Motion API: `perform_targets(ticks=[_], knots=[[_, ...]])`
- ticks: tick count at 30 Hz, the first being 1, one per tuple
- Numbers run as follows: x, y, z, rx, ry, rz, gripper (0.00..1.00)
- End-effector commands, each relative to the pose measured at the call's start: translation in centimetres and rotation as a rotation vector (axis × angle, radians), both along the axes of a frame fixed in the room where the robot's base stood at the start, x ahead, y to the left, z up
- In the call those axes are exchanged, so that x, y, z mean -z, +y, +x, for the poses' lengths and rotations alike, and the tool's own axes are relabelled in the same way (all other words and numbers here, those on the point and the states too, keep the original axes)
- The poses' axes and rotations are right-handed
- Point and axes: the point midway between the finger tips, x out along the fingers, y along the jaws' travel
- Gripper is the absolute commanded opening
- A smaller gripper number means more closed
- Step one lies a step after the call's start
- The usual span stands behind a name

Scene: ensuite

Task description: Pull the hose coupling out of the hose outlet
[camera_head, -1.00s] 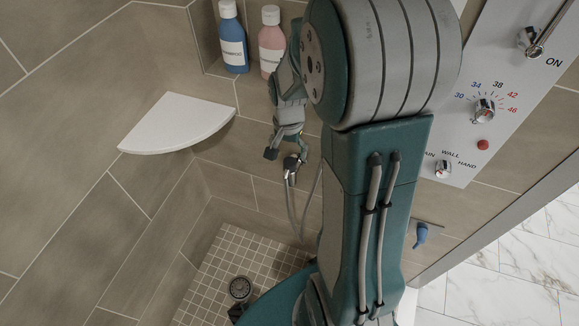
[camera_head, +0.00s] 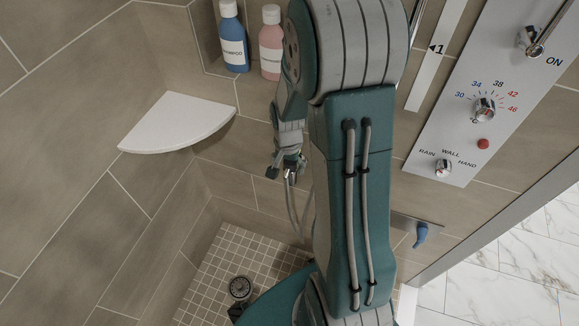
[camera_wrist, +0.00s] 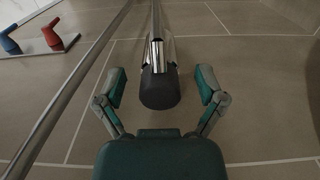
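In the wrist view a dark cylinder (camera_wrist: 160,92) with a chrome neck (camera_wrist: 157,54) and a thin hose (camera_wrist: 155,18) runs up the middle. It appears to be the hose coupling and outlet; where one ends and the other begins I cannot tell. My gripper (camera_wrist: 160,76) is open, one finger on each side of the cylinder, with visible gaps on both sides. In the head view my gripper (camera_head: 286,170) is low at the tiled wall, over the chrome fitting (camera_head: 291,175), partly hiding it. The grey hose (camera_head: 292,212) hangs below.
A white corner shelf (camera_head: 178,122) is left of my gripper. Blue (camera_head: 233,38) and pink (camera_head: 271,42) bottles stand in a niche above. The control panel (camera_head: 470,120) is right. Blue (camera_wrist: 9,42) and red (camera_wrist: 52,34) handles and a silver bar (camera_wrist: 78,84) show in the wrist view.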

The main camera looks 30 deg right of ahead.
Motion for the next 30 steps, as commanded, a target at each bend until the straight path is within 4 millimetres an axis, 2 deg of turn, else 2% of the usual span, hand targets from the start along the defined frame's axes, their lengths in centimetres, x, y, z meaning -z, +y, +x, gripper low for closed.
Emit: perform_targets(ticks=[1,4,5,30], knots=[[0.0,0.0,0.0,0.0,0.0,0.0,0.53],[0.0,0.0,0.0,0.0,0.0,0.0,0.08],[0.0,0.0,0.0,0.0,0.0,0.0,0.0],[-1.4,0.0,0.1,0.0,-0.003,-0.002,0.0]])
